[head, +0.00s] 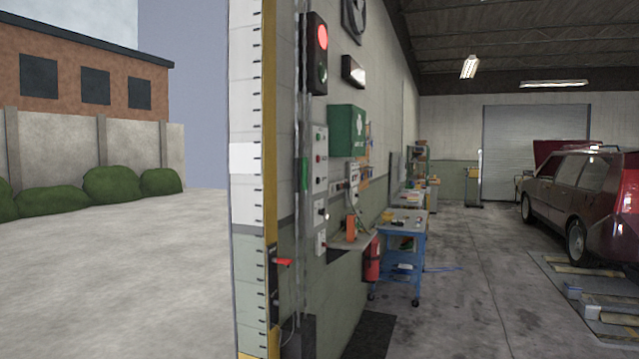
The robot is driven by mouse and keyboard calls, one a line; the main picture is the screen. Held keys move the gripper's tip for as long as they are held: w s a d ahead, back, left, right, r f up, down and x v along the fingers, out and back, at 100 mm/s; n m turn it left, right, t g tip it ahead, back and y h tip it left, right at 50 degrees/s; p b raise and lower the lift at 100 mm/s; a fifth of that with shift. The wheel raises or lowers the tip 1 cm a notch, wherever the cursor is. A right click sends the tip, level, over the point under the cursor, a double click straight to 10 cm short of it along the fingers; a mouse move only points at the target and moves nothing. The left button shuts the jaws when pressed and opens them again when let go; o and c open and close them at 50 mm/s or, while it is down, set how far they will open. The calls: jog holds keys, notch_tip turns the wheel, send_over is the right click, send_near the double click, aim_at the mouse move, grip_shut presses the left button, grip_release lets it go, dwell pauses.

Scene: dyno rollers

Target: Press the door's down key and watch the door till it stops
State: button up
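The key markings are too small to read, so I cannot tell which is the down key. The white doorway post (246,120) with black tick marks stands left of the keys. The opening beside it shows the yard, and no door leaf shows in it. A signal light (316,52) above the keys glows red. My gripper is not in view.
A blue workbench trolley (400,250), a wall shelf (350,243) and a red extinguisher (372,262) stand along the wall. A dark red car (580,195) is at the right. A closed shutter (530,150) is at the back. The middle floor (470,290) is clear.

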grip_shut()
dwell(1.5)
